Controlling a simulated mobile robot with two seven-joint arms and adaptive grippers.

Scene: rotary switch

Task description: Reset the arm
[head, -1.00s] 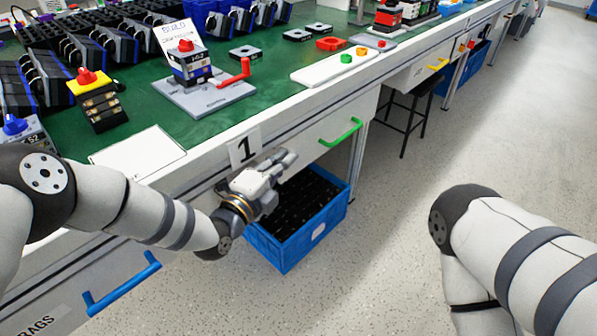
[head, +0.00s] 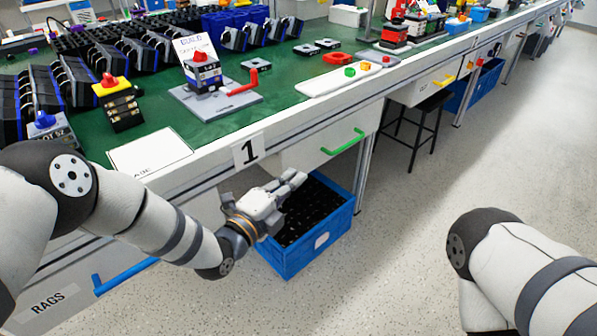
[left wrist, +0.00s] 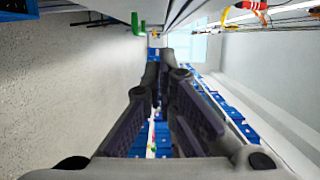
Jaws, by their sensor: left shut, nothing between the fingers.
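My left gripper (head: 299,180) is in front of the bench, below its edge, near the "1" label and above the blue bin. It is shut and empty. In the left wrist view my gripper fingers (left wrist: 165,72) point away from the camera with nothing held between them. On the bench a rotary switch with a red knob (head: 202,72) sits on a grey fixture plate (head: 205,104). A red lever (head: 243,82) is on the plate's right side. My right arm shows at the lower right; its gripper is out of view.
A blue bin (head: 285,262) with dark contents stands on the floor under the green drawer handle (head: 343,141). A blue handle (head: 125,276) is at lower left. A black stool (head: 425,112) stands further right. The floor on the right is clear.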

